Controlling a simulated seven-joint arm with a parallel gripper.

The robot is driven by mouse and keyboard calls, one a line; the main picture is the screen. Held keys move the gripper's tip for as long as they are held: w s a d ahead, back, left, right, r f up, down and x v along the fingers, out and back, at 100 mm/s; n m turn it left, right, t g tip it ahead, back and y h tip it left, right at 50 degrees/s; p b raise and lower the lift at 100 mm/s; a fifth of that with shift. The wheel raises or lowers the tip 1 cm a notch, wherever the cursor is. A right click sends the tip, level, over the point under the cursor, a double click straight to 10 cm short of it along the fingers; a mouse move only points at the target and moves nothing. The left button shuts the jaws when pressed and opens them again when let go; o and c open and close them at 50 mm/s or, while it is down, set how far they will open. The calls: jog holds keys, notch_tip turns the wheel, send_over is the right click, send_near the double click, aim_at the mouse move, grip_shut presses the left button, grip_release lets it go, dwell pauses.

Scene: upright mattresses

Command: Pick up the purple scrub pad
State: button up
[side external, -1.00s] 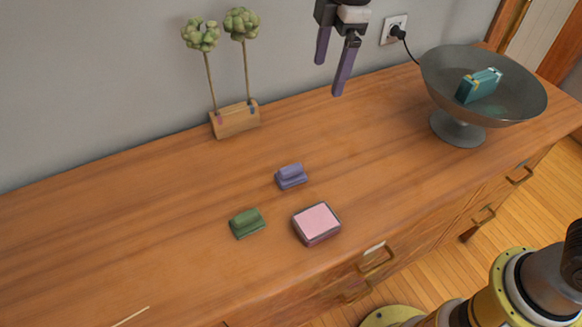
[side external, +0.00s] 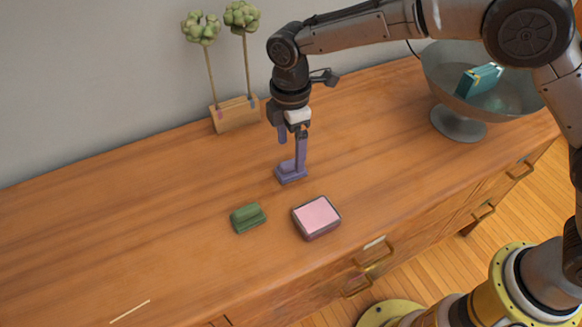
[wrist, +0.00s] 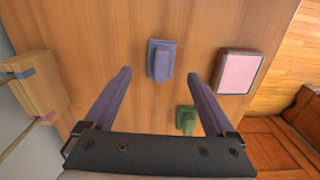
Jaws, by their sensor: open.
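The purple scrub pad (side external: 290,174) lies on the wooden dresser top, between the plant holder and the pink pad. In the wrist view the purple scrub pad (wrist: 161,61) shows whole, a flat base with a raised grip, a little beyond the fingertips and between their lines. My gripper (side external: 291,154) points down over the pad with its purple fingers apart. In the side view one finger overlaps part of the pad; I cannot tell whether it touches. In the wrist view my gripper (wrist: 160,74) is open, with nothing between its fingers.
A green scrub pad (side external: 248,217) and a pink-topped box (side external: 317,217) lie close by towards the front edge. A wooden block (side external: 236,116) with two green-topped stems stands by the wall. A grey bowl (side external: 458,125) holding a teal box (side external: 478,80) stands right. The left dresser top is clear.

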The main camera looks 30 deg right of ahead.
aim_at(291, 162)
jog(key=shift+f, duration=2.65)
grip_shut()
jog(key=shift+r, duration=0.15)
jog(key=shift+r, duration=0.5)
notch_tip(291, 162, up, 2)
jog(key=shift+s+r, duration=0.15)
jog(key=shift+r, duration=0.1)
jog(key=s+d+r, duration=0.7)
jog(key=s+r, duration=0.2)
jog(key=s, duration=0.2)
jog(key=shift+s+d+r, duration=0.15)
jog(key=shift+s+d, duration=0.15)
jog(key=shift+s, duration=0.05)
